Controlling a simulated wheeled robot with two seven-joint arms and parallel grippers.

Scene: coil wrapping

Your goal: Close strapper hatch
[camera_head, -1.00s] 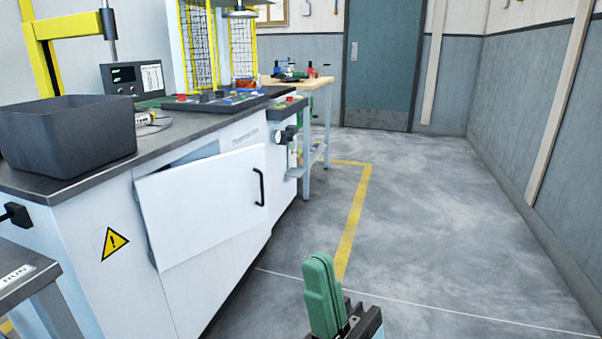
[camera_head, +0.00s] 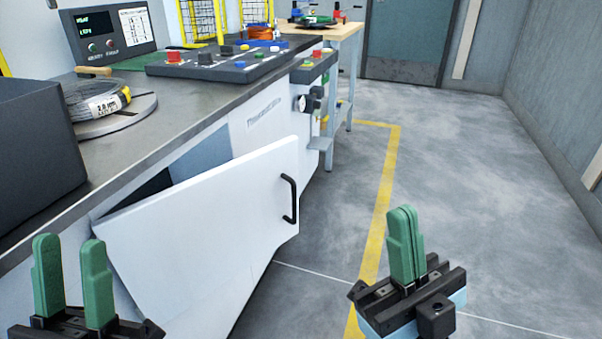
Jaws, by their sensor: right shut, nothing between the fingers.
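The strapper hatch (camera_head: 225,225) is a white door with a black bar handle (camera_head: 289,199) near its right edge. It stands partly open on the front of the white machine, with a dark gap along its top left edge. My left gripper (camera_head: 73,280) is at the lower left, in front of the machine; its two green fingers are apart with nothing between them. My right gripper (camera_head: 405,240) is to the right of the hatch, apart from it, over the floor. Its green fingers are together and empty.
The dark worktop (camera_head: 170,130) above the hatch holds a dark bin (camera_head: 38,140), a wire coil (camera_head: 98,98) on a round plate, and a control panel (camera_head: 220,62). A wooden-topped table (camera_head: 330,32) stands beyond. The grey floor (camera_head: 480,190) on the right is clear.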

